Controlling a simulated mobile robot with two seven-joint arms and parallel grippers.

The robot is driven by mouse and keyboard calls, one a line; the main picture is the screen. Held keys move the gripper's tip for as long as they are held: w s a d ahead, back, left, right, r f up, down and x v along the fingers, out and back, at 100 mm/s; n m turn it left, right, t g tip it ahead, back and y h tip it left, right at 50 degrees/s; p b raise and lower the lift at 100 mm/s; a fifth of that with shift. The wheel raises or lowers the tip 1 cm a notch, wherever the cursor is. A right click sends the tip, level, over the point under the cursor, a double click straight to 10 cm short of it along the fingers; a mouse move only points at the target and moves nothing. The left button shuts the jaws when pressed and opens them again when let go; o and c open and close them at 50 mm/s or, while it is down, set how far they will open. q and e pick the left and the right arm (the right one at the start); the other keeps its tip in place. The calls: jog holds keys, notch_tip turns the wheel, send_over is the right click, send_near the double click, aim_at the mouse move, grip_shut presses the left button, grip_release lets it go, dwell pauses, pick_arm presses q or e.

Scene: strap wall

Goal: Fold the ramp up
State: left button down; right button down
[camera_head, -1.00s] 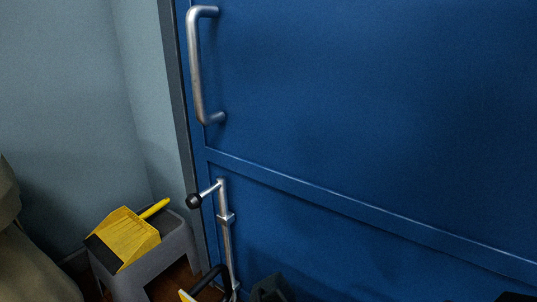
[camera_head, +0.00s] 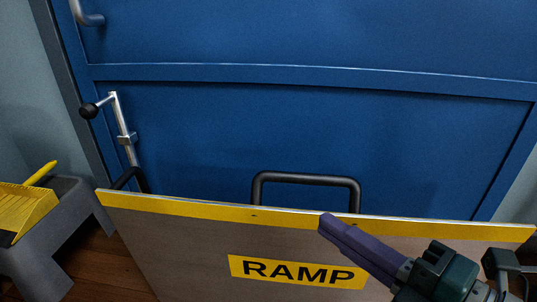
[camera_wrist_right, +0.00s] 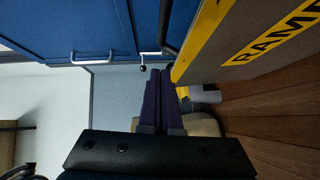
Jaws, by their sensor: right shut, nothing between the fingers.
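The ramp (camera_head: 190,235) is a grey-brown panel with a yellow top edge and a yellow RAMP label. It stands raised in front of the blue door in the head view. A black loop handle (camera_head: 305,178) rises at its top edge. In the right wrist view the ramp (camera_wrist_right: 222,55) is at upper right. My right gripper (camera_head: 325,220) has purple fingers, shut and empty, which overlap the ramp's top edge in the head view. In the wrist view the right fingertips (camera_wrist_right: 161,72) appear left of the yellow edge; contact is unclear. My left gripper is out of view.
A silver bolt with a black knob (camera_head: 88,111) is on the blue door (camera_head: 270,120), left of the ramp. A grey stool (camera_head: 70,220) with a yellow dustpan (camera_head: 25,208) stands at far left. Wooden floor (camera_wrist_right: 275,110) shows beside the ramp.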

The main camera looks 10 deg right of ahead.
jog(key=b+x, duration=0.1)
jog(key=x, duration=0.4)
jog(key=shift+w+a+f, duration=0.15)
jog(key=shift+w+a, duration=0.1)
jog(key=shift+a, duration=0.1)
jog(key=w+b, duration=0.2)
jog(key=w, duration=0.1)
jog(key=shift+w+d+f, duration=0.2)
jog(key=shift+d, duration=0.15)
jog(key=shift+w+d, duration=0.2)
jog(key=shift+w, duration=0.15)
jog(key=shift+a, duration=0.1)
